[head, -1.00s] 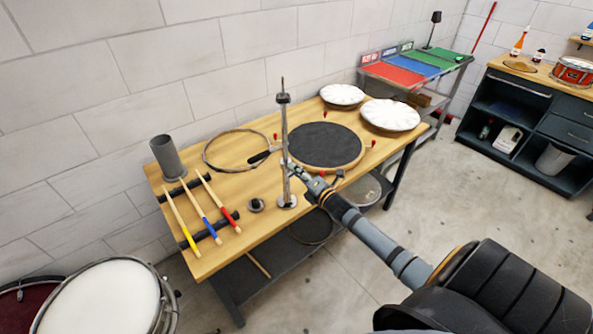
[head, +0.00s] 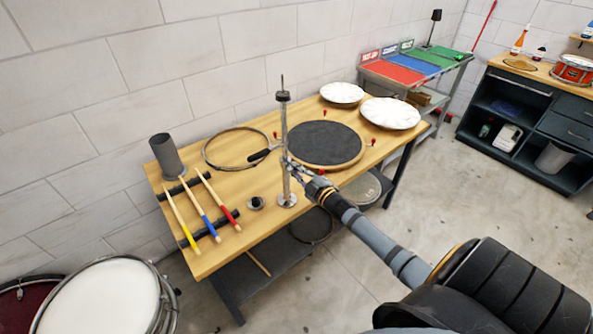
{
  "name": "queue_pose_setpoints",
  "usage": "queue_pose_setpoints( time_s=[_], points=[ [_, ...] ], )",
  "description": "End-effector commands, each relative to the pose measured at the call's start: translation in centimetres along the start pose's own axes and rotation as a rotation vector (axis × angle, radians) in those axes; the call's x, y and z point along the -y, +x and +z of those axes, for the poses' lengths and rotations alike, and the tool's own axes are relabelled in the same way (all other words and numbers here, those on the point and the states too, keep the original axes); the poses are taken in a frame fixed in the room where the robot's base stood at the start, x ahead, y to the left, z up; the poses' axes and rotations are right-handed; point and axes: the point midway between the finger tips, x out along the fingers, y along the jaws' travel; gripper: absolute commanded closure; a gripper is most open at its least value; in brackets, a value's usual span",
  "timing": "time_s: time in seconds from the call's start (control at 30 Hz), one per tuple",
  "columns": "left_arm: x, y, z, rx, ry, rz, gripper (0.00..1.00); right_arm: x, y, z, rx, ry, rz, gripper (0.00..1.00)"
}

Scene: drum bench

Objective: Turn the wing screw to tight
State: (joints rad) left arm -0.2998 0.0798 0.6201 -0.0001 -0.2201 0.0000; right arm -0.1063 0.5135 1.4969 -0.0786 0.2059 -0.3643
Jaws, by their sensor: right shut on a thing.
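A metal stand (head: 285,130) rises upright from a round base near the front edge of the wooden bench, with a dark piece near its top. My right gripper (head: 291,165) reaches in from the lower right to the stand's post, about halfway up. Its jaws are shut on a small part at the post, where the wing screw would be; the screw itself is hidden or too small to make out. My left gripper is not in view.
The bench (head: 215,258) also holds a round dark pad (head: 325,143), a metal hoop (head: 207,150), a grey cup (head: 167,157), several coloured-handled sticks (head: 205,222) on black rails and two white drumheads (head: 390,114). A small dark round piece (head: 256,203) lies left of the stand's base.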

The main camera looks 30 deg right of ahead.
Motion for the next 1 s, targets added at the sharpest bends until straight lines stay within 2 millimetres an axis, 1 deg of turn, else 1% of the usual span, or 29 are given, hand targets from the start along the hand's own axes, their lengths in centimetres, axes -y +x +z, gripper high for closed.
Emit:
queue_pose_setpoints(
  time_s=[0.6, 0.8, 1.0],
  points=[
    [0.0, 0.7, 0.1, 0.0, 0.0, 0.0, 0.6, 0.5, -0.1, 0.1, 0.004, 0.577, -0.002, 1.0],
    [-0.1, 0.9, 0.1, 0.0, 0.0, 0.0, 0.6, 0.6, -0.1, 0.0, 0.004, 0.73, -0.001, 1.0],
    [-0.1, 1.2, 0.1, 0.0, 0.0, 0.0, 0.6, 0.6, -0.1, 0.0, 0.004, 0.841, -0.001, 1.0]
  ],
)
